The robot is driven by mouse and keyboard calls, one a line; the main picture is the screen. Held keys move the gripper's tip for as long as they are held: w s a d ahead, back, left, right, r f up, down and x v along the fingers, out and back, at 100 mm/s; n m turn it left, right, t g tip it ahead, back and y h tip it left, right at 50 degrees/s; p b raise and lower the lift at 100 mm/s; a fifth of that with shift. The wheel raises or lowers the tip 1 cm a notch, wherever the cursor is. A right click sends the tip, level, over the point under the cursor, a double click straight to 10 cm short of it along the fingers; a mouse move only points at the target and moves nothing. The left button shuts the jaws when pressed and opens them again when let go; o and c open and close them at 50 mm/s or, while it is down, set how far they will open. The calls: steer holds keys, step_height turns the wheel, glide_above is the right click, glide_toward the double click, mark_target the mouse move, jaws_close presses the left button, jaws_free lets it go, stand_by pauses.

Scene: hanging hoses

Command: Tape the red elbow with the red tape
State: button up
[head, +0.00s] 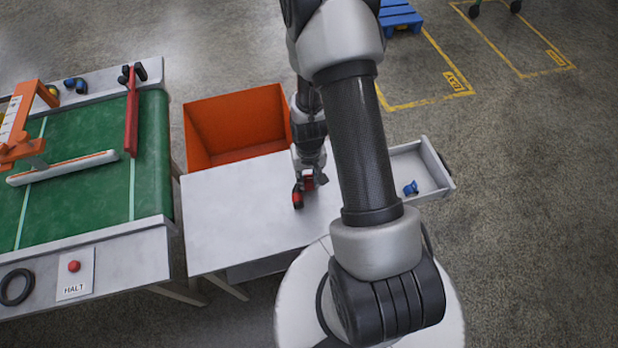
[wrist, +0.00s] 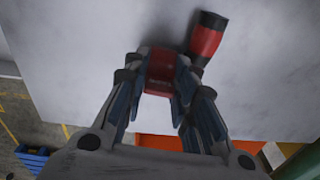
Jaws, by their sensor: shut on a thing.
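The red elbow (wrist: 206,42), with a black end, lies on the white table in the wrist view. In the head view the elbow (head: 297,196) is near the middle of the table, partly hidden by my gripper. My gripper (wrist: 161,62) is shut on a red block-like thing with small dark lettering, which looks like the red tape (wrist: 160,82). In the head view my gripper (head: 309,176) points down at the table, with the red tape (head: 309,184) between its fingers. The tape is right beside the elbow; I cannot tell whether they touch.
An orange bin (head: 225,125) stands behind the table (head: 235,215). An open drawer (head: 440,175) at the right holds a blue piece (head: 411,187). A green conveyor (head: 85,190) with a red bar (head: 132,125) is at the left. The table's left part is clear.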

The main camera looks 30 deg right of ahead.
steer(key=shift+s+a+f, duration=0.1)
steer(key=shift+s+f, duration=0.15)
steer(key=shift+f, duration=0.25)
steer(key=shift+s+a+f, duration=0.1)
steer(key=shift+s+f, duration=0.1)
steer(key=shift+f, duration=0.25)
jaws_close()
steer(key=o, duration=0.8)
jaws_free()
steer(key=shift+o, duration=1.4)
steer(key=shift+w+d+f, duration=0.15)
steer(key=shift+w+f, duration=0.05)
steer(key=shift+w, duration=0.2)
steer(key=o, duration=0.4)
steer(key=shift+r, duration=0.2)
steer(key=shift+r, duration=0.15)
step_height(320, 180, up, 12)
steer(key=shift+f, duration=0.1)
